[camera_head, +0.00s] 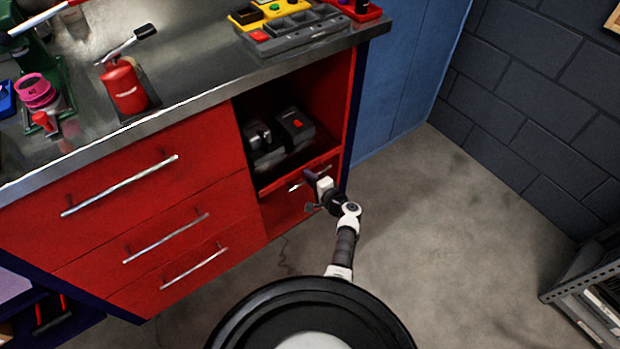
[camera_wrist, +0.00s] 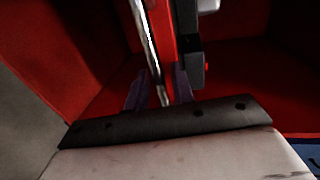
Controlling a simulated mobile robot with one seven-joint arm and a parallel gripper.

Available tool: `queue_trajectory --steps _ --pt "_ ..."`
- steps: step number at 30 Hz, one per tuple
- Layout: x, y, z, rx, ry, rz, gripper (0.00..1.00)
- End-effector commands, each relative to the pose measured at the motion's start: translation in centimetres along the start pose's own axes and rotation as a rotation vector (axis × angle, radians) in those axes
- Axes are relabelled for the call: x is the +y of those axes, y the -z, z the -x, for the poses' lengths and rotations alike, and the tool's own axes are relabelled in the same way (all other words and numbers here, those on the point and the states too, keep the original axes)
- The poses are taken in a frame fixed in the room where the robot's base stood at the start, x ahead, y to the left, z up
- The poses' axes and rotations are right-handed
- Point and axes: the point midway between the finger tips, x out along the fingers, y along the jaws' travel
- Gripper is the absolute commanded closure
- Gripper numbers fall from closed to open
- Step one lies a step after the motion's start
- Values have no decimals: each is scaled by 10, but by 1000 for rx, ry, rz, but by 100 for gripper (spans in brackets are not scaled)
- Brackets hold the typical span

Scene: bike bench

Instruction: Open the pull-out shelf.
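The pull-out shelf (camera_head: 325,164) is in the red cabinet's right bay, under the open compartment. Its narrow red front looks about flush with the cabinet face. Its metal bar handle (camera_head: 294,187) shows just left of my gripper (camera_head: 311,180). In the wrist view the handle (camera_wrist: 149,45) runs down between the two purple fingers of my gripper (camera_wrist: 158,92). The fingers look apart, with a gap beside the bar; contact is not clear. The red shelf front (camera_wrist: 162,35) is behind the handle. Part of the front is hidden by my arm in the head view.
Dark power tools (camera_head: 280,135) sit in the compartment above the shelf front. Red drawers (camera_head: 130,210) with bar handles are to the left. The metal bench top (camera_head: 190,60) overhangs them. Open floor (camera_head: 440,250) lies to the right, with a grey rack (camera_head: 585,290) beyond.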

Motion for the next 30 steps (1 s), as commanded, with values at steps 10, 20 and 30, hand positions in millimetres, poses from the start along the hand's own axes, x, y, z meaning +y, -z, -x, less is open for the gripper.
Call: queue_trajectory --steps 10,20,30 --pt "0 0 0 0 0 0 100" --pt "0 0 2 1 0 0 100" --pt "9 0 46 5 0 -2 100"
